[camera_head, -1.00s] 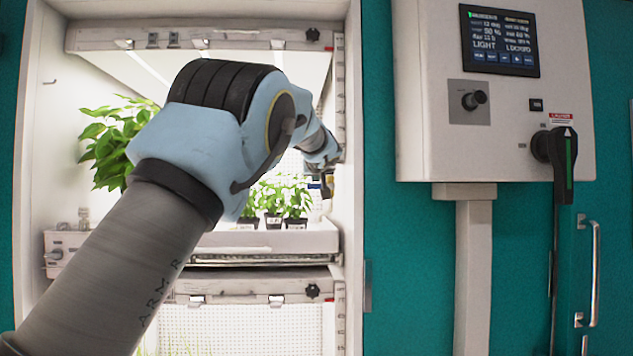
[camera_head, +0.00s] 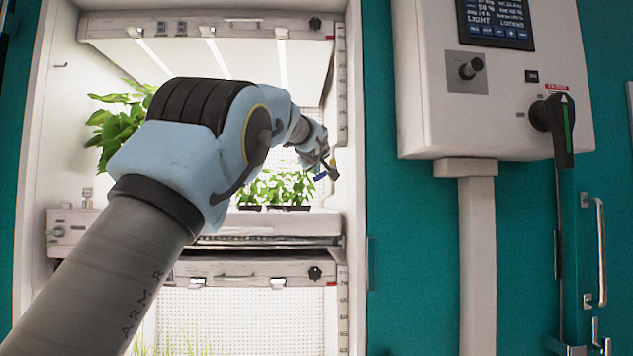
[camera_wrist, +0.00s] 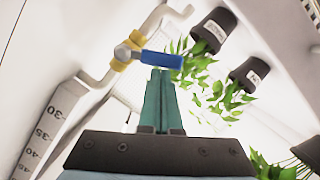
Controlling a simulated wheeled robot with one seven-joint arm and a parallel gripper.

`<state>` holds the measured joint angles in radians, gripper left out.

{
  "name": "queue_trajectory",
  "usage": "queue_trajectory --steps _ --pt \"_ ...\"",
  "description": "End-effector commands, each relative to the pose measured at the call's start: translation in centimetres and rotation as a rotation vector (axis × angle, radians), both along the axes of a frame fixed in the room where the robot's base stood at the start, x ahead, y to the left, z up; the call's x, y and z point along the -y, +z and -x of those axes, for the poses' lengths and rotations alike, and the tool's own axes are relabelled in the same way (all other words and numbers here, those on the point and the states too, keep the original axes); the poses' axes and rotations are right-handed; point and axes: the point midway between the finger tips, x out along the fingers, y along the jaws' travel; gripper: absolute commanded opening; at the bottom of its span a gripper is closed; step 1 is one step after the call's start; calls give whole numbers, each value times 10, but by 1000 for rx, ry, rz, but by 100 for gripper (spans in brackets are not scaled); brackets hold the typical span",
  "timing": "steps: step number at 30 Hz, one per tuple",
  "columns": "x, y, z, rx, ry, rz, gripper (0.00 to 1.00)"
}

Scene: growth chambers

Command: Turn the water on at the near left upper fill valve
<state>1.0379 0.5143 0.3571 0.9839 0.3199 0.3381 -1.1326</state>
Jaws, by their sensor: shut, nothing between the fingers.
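The fill valve (camera_wrist: 124,52) has a blue lever handle (camera_wrist: 161,59) and yellow fittings on a white pipe (camera_wrist: 155,20). In the wrist view the lever points right from the valve body, crosswise to the pipe. My gripper (camera_wrist: 160,73) has its two teal fingers shut together with nothing between them. The fingertips are right at the lever's lower edge in the picture; I cannot tell whether they touch it. In the head view the blue lever (camera_head: 320,177) shows small at the chamber's right wall, beside my gripper's end, whose fingers are hardly visible.
Potted seedlings (camera_head: 275,188) stand on the shelf (camera_head: 280,228) below my gripper. Leafy plants (camera_head: 118,125) are behind my arm at left. Right of the chamber opening are a control box (camera_head: 425,95) with a black handle (camera_head: 562,130) and a teal wall (camera_head: 400,260).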

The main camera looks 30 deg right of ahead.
Motion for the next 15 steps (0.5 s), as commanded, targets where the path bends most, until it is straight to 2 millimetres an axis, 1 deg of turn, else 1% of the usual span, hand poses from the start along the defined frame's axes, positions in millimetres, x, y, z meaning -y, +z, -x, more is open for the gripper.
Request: queue_trajectory --steps 1,15 --pt "0 -11 0 -18 1 41 0" --pt "8 -34 3 -208 0 443 0"
